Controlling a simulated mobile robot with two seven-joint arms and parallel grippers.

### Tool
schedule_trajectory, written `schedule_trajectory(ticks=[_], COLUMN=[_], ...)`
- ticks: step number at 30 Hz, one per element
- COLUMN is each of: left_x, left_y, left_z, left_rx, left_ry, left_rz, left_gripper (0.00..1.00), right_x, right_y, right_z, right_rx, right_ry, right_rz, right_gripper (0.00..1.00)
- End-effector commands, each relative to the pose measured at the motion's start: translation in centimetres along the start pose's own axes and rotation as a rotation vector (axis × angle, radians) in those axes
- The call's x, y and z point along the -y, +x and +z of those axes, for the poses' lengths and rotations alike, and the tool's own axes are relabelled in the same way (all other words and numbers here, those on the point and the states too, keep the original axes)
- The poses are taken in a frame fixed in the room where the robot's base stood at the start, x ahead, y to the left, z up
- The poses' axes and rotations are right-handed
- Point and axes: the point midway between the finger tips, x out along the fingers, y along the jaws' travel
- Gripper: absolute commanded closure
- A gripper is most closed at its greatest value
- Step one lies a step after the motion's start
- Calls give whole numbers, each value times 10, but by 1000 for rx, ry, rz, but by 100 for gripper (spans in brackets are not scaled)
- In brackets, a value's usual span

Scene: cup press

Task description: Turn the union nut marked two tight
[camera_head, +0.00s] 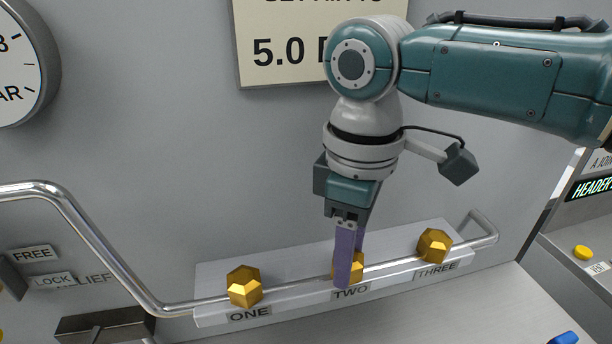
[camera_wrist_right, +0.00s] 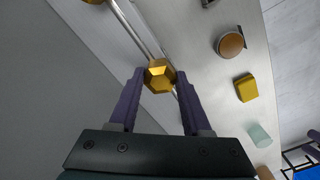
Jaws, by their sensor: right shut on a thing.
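The union nut marked TWO (camera_head: 358,266) is a brass hexagonal nut on a silver pipe, mostly hidden behind a finger in the head view. It shows between the finger ends in the right wrist view (camera_wrist_right: 160,76). My right gripper (camera_head: 350,268) comes down from above with its purple fingers on either side of this nut, shut on it. The label TWO (camera_head: 350,293) sits just below. Nut ONE (camera_head: 244,286) is to the left and nut THREE (camera_head: 434,245) to the right. My left gripper is not in view.
The pale block (camera_head: 215,278) carries the nuts and pipe along the grey wall. The bent silver pipe (camera_head: 110,262) rises at the left. A gauge (camera_head: 22,65) and a sign (camera_head: 280,50) are on the wall. A yellow block (camera_wrist_right: 246,88) lies on the counter in the wrist view.

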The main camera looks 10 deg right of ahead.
Motion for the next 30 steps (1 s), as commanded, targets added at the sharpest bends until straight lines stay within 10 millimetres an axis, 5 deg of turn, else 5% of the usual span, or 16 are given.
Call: schedule_trajectory(ticks=[12,30], left_x=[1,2], left_y=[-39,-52], left_z=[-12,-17], left_rx=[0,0], left_ry=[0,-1], left_rz=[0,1], left_gripper=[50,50], right_x=[2,1], right_y=[-3,0], right_z=[-1,-1], right_rx=[0,-1], right_ry=[372,613], right_rz=[-3,-1], right_gripper=[100,100])
